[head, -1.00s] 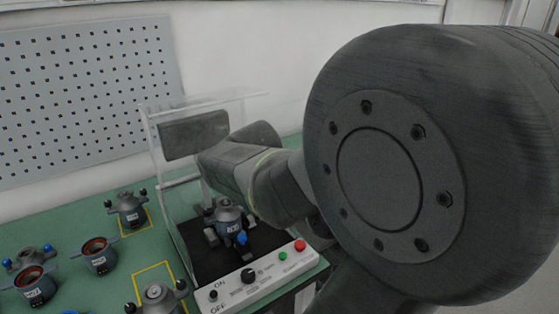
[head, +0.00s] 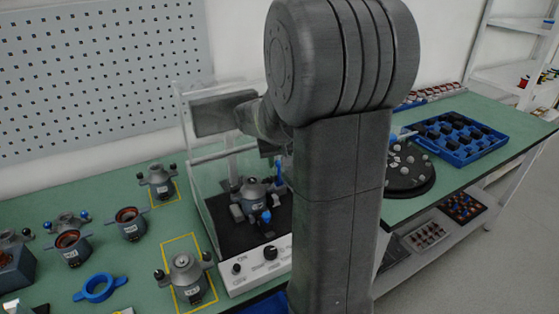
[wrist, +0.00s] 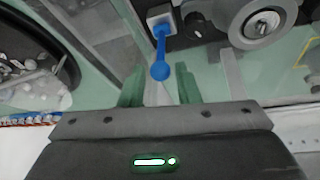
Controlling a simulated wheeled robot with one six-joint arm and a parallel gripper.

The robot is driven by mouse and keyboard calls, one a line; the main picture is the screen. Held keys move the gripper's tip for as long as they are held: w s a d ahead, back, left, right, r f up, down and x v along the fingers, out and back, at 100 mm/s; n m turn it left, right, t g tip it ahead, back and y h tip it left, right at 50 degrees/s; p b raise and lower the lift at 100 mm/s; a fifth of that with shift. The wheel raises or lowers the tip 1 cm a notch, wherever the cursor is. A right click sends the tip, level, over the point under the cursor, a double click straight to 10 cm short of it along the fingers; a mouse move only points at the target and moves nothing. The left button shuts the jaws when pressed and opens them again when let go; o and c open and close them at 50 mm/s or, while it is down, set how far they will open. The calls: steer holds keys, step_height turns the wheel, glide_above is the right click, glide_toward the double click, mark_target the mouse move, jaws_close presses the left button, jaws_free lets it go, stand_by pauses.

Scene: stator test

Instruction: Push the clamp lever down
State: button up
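The clamp lever (head: 278,172) is blue and stands roughly upright on the right side of the test station, beside a grey stator housing (head: 253,191). In the wrist view the lever (wrist: 161,45) rises from a pale square mount and ends in a round blue knob. My gripper (wrist: 160,78) shows two greenish fingers set apart. The knob appears in line with the gap between them; contact cannot be told. In the head view my arm hides most of the gripper and part of the station's right side.
The station has a clear guard (head: 182,130) and a white control panel (head: 250,268). Several motor housings stand on the green bench at left, near a blue ring (head: 100,288). A black round tray (head: 405,178) and a blue crate (head: 458,150) lie at right.

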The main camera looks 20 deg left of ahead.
steer(key=shift+w+f, duration=0.2)
steer(key=shift+f, duration=0.3)
jaws_close()
steer(key=shift+f+b, duration=0.1)
steer(key=shift+b, duration=0.2)
steer(key=shift+s+d+f+t+y+b, duration=0.2)
steer(key=shift+s+t+y+b, duration=0.15)
steer(key=shift+b, duration=0.75)
steer(key=s+d+t+y+b, duration=0.1)
steer(key=b, duration=0.3)
steer(key=shift+d+y, duration=0.1)
steer(key=shift+y, duration=0.15)
steer(key=shift+w+r, duration=0.1)
